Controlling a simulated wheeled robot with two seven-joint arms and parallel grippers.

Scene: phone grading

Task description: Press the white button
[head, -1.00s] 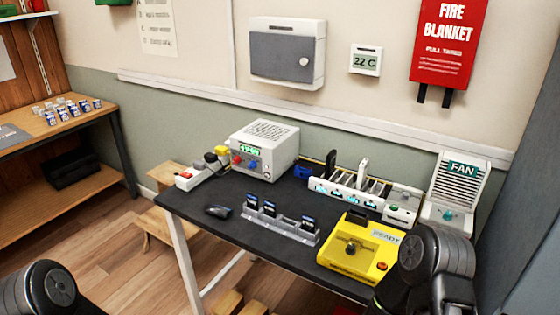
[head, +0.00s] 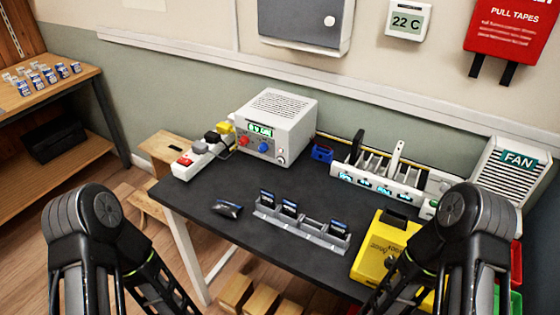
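A light grey bench power supply (head: 277,122) with a green lit display stands at the back of the dark table. Its front carries a red knob (head: 243,141), a blue knob (head: 263,147) and a small pale round control (head: 281,161) at the lower right; this is too small to tell for sure as a white button. A white round knob (head: 329,21) shows on the grey wall cabinet. Both my arms reach in from the bottom corners, but their grippers are below the frame. Nothing of mine touches the power supply.
The dark table (head: 200,190) is clear at its left front. A grey phone rack (head: 300,232), a yellow fixture (head: 376,262), a white charging dock (head: 380,187), a fan (head: 513,168) and a power strip with a red switch (head: 190,165) stand on it.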

